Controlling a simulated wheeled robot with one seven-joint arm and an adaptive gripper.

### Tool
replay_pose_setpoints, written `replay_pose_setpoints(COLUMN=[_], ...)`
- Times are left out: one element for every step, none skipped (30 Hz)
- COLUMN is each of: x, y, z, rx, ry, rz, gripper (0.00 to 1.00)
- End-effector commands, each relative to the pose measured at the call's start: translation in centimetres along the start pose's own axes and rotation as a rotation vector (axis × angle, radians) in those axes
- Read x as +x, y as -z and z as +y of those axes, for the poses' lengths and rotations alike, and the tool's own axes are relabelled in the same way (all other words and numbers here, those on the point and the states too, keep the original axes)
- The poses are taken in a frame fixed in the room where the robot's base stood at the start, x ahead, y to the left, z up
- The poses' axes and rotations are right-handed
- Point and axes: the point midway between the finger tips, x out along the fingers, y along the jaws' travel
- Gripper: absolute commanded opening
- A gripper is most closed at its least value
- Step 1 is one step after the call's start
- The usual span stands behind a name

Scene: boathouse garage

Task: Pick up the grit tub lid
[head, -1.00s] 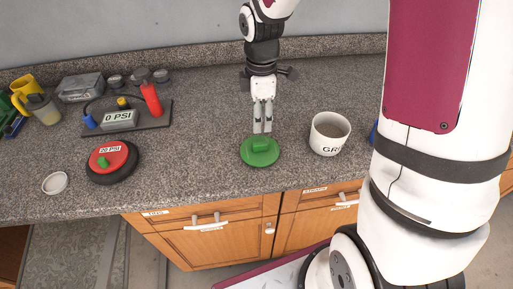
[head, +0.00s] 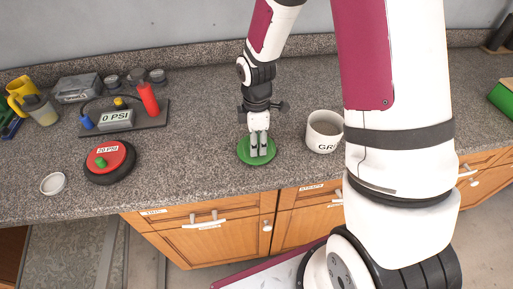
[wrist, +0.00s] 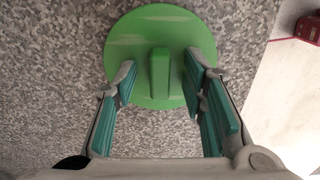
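The grit tub lid (head: 243,159) is a round green disc with a raised bar handle. It lies flat on the counter, and the handle (wrist: 160,75) shows upright in the middle of the wrist view. My gripper (head: 258,153) is pointed down over the lid in the head view and hides its middle. In the wrist view my gripper (wrist: 162,85) is open, with one finger on each side of the handle and gaps between. The white grit tub (head: 322,133) stands open to the right, its label partly covered by my arm.
To the left are a red and black 20 PSI disc (head: 108,160), a small white ring-like dish (head: 54,183) and a 0 PSI pump board (head: 140,122). The counter's front edge runs just in front of the lid. Bare counter lies left of the lid.

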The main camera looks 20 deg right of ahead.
Motion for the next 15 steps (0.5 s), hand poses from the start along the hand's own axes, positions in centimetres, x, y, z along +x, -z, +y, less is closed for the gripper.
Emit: replay_pose_setpoints(x=[-0.02, -0.02, -0.02, -0.03, -0.03, -0.03, -0.03, -0.03, -0.03, -0.04, -0.04, -0.04, -0.04, -0.04, -0.04], y=[0.00, 0.00, 0.00, 0.00, 0.00, 0.00, 0.00, 0.00, 0.00, 0.00, 0.00, 0.00, 0.00, 0.00, 0.00], z=[0.01, 0.01, 0.01, 0.01, 0.01, 0.01, 0.01, 0.01, 0.01, 0.01, 0.02, 0.02, 0.02, 0.01, 0.01], rx=[0.000, 0.000, 0.000, 0.000, 0.000, 0.000, 0.000, 0.000, 0.000, 0.000, 0.000, 0.000, 0.000, 0.000, 0.000], ry=[0.000, 0.000, 0.000, 0.000, 0.000, 0.000, 0.000, 0.000, 0.000, 0.000, 0.000, 0.000, 0.000, 0.000, 0.000], rz=[0.000, 0.000, 0.000, 0.000, 0.000, 0.000, 0.000, 0.000, 0.000, 0.000, 0.000, 0.000, 0.000, 0.000, 0.000], gripper=[0.38, 0.38, 0.29, 0.22, 0.16, 0.07, 0.00, 0.00, 0.00, 0.00, 0.00, 0.00, 0.00, 0.00, 0.00])
